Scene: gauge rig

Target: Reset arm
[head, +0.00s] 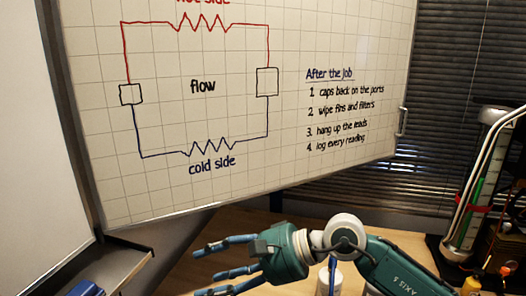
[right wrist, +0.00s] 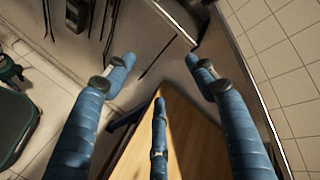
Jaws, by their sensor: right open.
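My right arm comes in from the lower right of the head view, green with a white joint. Its right gripper (head: 206,271) points left over the wooden bench, with its blue fingers spread and nothing between them. In the right wrist view the same gripper (right wrist: 160,76) shows two blue fingers wide apart and a third between them, all empty. My left gripper is not in view.
A whiteboard (head: 235,120) with a flow diagram and a job list stands behind. The wooden bench (head: 225,228) lies below it, with a white cylinder (head: 322,278) behind my arm. A gauge rig (head: 470,205) stands at right. The wrist view shows tiled floor (right wrist: 285,50).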

